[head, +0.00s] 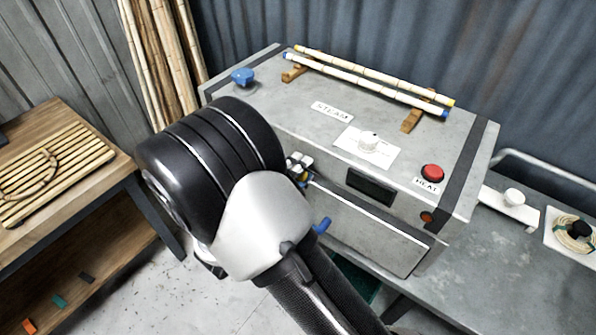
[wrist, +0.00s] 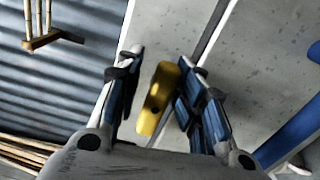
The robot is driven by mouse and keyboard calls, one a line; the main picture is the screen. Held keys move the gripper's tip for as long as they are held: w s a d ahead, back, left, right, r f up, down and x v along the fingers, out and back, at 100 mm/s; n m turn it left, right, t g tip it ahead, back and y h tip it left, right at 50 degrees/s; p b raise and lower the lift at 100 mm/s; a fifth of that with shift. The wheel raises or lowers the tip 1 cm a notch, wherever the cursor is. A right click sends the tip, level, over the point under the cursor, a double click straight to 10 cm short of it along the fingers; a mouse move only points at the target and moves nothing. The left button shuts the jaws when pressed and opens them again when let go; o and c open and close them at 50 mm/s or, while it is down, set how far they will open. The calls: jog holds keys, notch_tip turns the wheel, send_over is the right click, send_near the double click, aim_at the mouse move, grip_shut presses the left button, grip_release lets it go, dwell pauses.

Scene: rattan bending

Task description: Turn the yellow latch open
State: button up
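The yellow latch (wrist: 158,98) shows in the wrist view as a short bar with a dark spot, against the grey steam box. It lies between the two blue-padded fingers of my gripper (wrist: 161,92). The gripper is open around it. A gap shows on the left of the latch, and the right finger is close beside it; I cannot tell whether they touch. In the head view my arm covers most of this area, and only part of my gripper (head: 300,165) shows at the front of the steam box (head: 285,105).
Two rattan poles (head: 370,80) rest on wooden holders on top of the box. A blue handle (head: 322,225) sticks out below my gripper. A wooden bench (head: 60,130) stands left.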

jog(key=v, duration=0.8)
dwell(0.7)
jog(key=s+d+r+m+g, duration=0.35)
jog(key=s+d+g, duration=0.2)
jog(key=d, duration=0.45)
jog(key=s+d+r+m+g, duration=0.3)
jog(key=s+d+m+g, duration=0.1)
jog(key=d+g, duration=0.4)
jog(key=s+r+m+t+y, duration=0.4)
jog(key=s+y, duration=0.4)
jog(key=y, duration=0.3)
jog(key=shift+s+a+r, duration=0.25)
jog(key=shift+r, duration=0.35)
